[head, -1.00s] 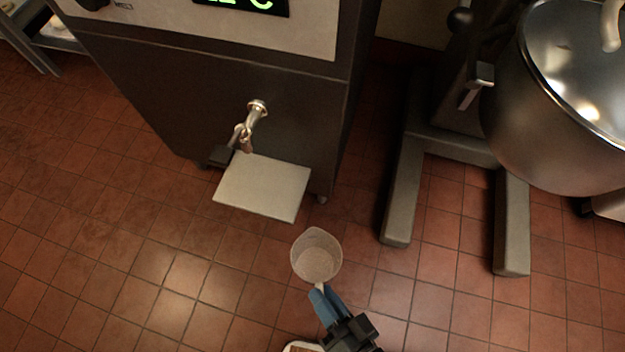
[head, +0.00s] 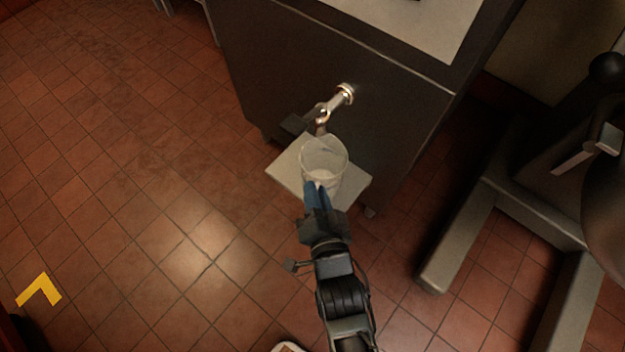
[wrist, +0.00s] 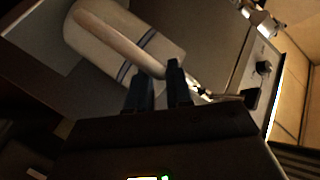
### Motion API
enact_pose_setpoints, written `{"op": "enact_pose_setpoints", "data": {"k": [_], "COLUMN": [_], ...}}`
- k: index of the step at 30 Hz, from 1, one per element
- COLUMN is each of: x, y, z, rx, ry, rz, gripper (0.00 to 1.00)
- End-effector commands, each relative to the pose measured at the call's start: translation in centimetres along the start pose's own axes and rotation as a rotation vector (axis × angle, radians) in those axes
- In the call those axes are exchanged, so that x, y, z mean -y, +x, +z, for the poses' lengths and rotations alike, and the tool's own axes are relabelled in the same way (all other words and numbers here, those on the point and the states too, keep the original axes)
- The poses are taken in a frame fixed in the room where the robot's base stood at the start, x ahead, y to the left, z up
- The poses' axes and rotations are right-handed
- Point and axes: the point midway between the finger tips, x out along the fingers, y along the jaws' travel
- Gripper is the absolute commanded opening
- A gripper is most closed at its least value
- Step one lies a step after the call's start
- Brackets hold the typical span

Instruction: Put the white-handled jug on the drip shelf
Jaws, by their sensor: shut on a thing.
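The clear jug (head: 324,158) overlaps the pale drip shelf (head: 286,172) in the head view, just in front of and below the tap (head: 338,102). I cannot tell whether its base touches the shelf or is above it. My gripper (head: 318,188) is shut on the jug's handle, on the near side. In the wrist view the jug body (wrist: 88,48) is at the upper left, with dark bands. Its white handle (wrist: 112,36) runs down to my gripper's fingertips (wrist: 160,82). The jug looks empty and roughly upright in the head view.
The dark machine cabinet (head: 300,70) stands behind the shelf. A dark lever or block (head: 296,124) sits beside the tap. A grey stand (head: 460,245) with legs is to the right. Open tiled floor lies to the left, with a yellow corner mark (head: 38,291).

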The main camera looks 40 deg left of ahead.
Motion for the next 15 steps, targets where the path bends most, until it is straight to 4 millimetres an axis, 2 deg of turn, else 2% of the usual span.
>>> {"op": "enact_pose_setpoints", "data": {"k": [8, 13, 15], "x": [0.2, 0.6, -0.2], "y": [1.9, 4.8, 4.8], "z": [-0.3, -0.6, 0.2], "rx": [-0.003, -0.004, 0.001], "ry": [-0.001, -0.001, -0.001], "rz": [-0.001, -0.003, 0.001], "gripper": [0.0, 0.0, 0.0]}}
